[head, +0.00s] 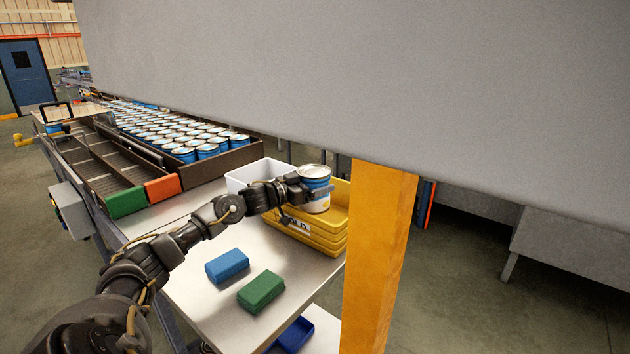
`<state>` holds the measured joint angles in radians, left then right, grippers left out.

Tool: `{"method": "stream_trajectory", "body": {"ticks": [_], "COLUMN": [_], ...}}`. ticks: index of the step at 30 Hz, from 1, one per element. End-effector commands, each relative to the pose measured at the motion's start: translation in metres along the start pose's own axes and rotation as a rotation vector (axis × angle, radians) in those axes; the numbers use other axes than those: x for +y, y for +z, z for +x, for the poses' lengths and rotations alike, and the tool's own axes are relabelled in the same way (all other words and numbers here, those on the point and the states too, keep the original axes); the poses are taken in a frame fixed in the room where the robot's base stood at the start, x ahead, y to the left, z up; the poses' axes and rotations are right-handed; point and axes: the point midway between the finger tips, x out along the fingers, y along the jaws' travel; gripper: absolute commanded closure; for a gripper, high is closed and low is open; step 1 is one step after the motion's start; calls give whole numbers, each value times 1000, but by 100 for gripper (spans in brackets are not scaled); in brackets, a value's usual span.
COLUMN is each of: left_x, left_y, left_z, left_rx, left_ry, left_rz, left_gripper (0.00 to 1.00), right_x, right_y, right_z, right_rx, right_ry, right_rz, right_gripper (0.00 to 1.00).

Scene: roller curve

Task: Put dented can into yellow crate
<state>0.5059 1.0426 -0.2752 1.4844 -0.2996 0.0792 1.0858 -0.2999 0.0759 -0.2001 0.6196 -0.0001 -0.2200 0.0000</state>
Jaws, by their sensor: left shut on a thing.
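My left gripper (308,189) is shut on a blue and white can (314,176), the can in its jaws. No dent shows on the side I see. The crate stands at the right end of the white table and has dark lettering on its front, partly covered by my gripper. My right gripper is not in view.
A white bin (262,167) stands behind the yellow crate. A blue block (227,266) and a green block (261,291) lie on the white table (200,315). An orange post (377,255) rises at right under a big grey panel (380,80). Many cans fill a brown tray (226,158).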

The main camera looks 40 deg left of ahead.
Motion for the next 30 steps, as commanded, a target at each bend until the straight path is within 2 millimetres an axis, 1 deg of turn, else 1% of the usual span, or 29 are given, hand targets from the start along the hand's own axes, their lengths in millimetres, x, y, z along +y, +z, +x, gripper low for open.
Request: {"method": "stream_trajectory", "body": {"ticks": [1,2,11,22,26,27,29,30], "left_x": [0,0,0,0,0,0,0,0], "left_y": [0,3,6,18,18,19,19,19], "left_z": [0,0,0,0,0,0,0,0], "left_rx": [2,2,4,4,4,2,2,2], "left_ry": [-2,-1,-1,0,-1,0,0,-1], "left_rz": [-1,-1,1,0,0,0,0,0], "left_gripper": [46,46,46,46,46,7,0,0], "right_x": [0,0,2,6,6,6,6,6], "right_y": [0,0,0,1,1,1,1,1], "right_z": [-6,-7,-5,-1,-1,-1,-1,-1], "right_rx": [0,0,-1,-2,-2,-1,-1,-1], "right_ry": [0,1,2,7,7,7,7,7], "right_rz": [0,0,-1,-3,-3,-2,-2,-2], "right_gripper": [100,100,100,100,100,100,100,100]}}
